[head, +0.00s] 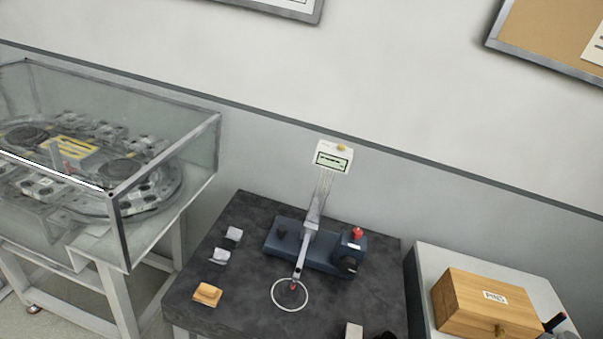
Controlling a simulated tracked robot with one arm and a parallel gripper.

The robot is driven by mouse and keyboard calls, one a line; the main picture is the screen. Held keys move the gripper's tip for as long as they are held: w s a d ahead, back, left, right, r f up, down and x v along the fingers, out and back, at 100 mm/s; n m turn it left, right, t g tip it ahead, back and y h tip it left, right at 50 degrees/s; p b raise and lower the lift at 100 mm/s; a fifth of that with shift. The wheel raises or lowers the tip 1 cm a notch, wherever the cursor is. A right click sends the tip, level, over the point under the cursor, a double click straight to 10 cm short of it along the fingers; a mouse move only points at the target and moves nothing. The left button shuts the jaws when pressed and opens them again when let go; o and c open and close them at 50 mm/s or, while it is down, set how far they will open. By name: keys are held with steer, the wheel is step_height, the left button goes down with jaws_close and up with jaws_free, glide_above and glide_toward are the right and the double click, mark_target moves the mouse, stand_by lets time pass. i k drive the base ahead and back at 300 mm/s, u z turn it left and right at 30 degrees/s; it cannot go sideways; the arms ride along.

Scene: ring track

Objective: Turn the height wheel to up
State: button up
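I cannot tell for sure which knob is the height wheel, and no up mark is readable. A red button (358,232) tops the right block. A white ring (274,297) lies around a red tip in front. My gripper does not show clearly in the head view.
Two small pale blocks (233,235) and a tan block (207,293) lie left of the device. A glass case (190,150) on a white frame stands at the left. A wooden box (470,305) labelled PINS stands on a pale table at the right. The wall is behind.

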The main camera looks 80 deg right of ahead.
mark_target(348, 266)
steer(key=u, duration=0.4)
steer(key=k, duration=1.1)
steer(key=z, duration=1.05)
steer(key=i, duration=0.5)
steer(key=u, duration=0.1)
